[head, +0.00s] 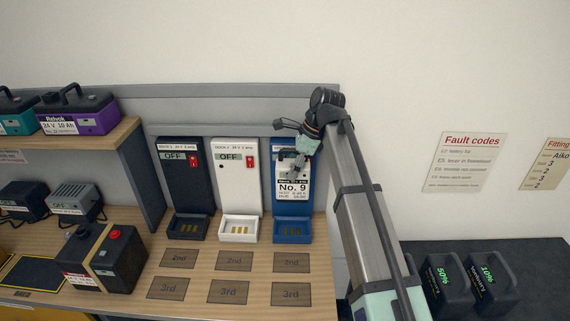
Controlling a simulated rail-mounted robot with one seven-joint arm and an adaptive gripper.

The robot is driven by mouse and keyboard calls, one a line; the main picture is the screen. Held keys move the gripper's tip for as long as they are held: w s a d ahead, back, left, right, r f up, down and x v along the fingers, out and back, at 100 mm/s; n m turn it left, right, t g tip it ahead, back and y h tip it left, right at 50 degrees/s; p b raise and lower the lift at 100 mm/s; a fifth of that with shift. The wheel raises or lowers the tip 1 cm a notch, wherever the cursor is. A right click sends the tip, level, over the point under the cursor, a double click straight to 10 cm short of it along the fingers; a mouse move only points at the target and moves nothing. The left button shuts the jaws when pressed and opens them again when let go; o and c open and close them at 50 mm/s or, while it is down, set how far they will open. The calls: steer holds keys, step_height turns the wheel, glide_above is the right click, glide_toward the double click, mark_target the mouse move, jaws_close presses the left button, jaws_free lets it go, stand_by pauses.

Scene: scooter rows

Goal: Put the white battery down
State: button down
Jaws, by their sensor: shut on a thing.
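My gripper (298,163) is at the right end of the bench, in front of the blue dock (292,212). It is shut on the top of a white, upright thing marked "No. 9" (293,190), which I take to be the white battery. Its depth cannot be told from this view. It hangs over the upper face of the blue dock, above its base with gold contacts. The fingers and wrist hide its top and the dock's display. I cannot tell whether it touches the dock.
A black dock (181,185) and a white dock (237,185) stand left, both reading OFF with empty bases. Marked "2nd" and "3rd" plates (228,292) lie bare in front. A dark battery (103,262) stands at left.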

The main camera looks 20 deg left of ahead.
mark_target(302, 191)
step_height(302, 191, down, 16)
steer(key=p, duration=0.3)
stand_by(0.5)
steer(key=shift+f, duration=0.15)
steer(key=shift+c, duration=1.2)
jaws_free()
steer(key=shift+d, duration=0.1)
steer(key=shift+b+v, duration=1)
steer(key=shift+v, duration=2.85)
